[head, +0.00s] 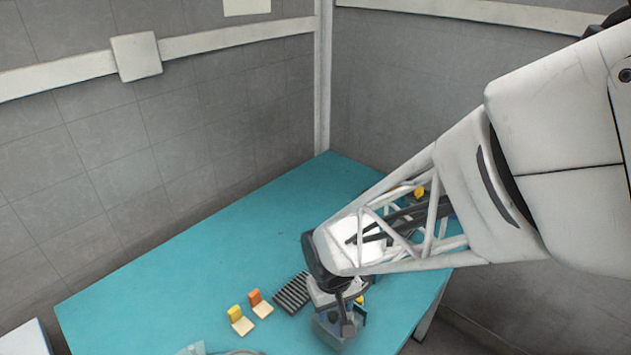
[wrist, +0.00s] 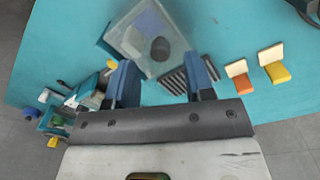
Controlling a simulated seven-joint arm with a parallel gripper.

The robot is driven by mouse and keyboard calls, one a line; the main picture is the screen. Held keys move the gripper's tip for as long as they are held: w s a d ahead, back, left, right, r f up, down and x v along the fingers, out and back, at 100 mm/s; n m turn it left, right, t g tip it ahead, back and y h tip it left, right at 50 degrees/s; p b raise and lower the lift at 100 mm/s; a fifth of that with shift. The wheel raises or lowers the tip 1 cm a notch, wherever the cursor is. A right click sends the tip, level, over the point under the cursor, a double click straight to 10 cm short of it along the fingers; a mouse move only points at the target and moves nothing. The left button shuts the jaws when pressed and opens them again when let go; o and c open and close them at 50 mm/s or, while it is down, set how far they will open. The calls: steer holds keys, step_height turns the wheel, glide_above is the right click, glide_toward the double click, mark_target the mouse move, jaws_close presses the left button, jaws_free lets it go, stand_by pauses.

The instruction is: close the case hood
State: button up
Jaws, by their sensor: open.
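A see-through pale grey case (wrist: 128,42) lies just beyond my fingers in the wrist view, with a dark round shape visible through it. In the head view a translucent grey part of it (head: 328,330) shows under my gripper. I cannot clearly tell the hood from the case body, nor how far the hood is open. My gripper (wrist: 161,72) is open, its two blue fingers apart, pointing toward the near edge of the case. In the head view my gripper (head: 342,318) hangs low over the table's front right part. Contact with the case cannot be made out.
A dark slatted rack (head: 292,293) lies beside the case. Two small cream blocks, one with a yellow part (head: 235,313) and one with orange (head: 255,297), stand left of it. Clutter with a teal container (wrist: 55,120) is at the wrist view's left. The teal table (head: 190,265) is clear toward the back.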

mark_target(333, 315)
steer(key=shift+d+f, duration=0.1)
steer(key=shift+f, duration=1.65)
jaws_close()
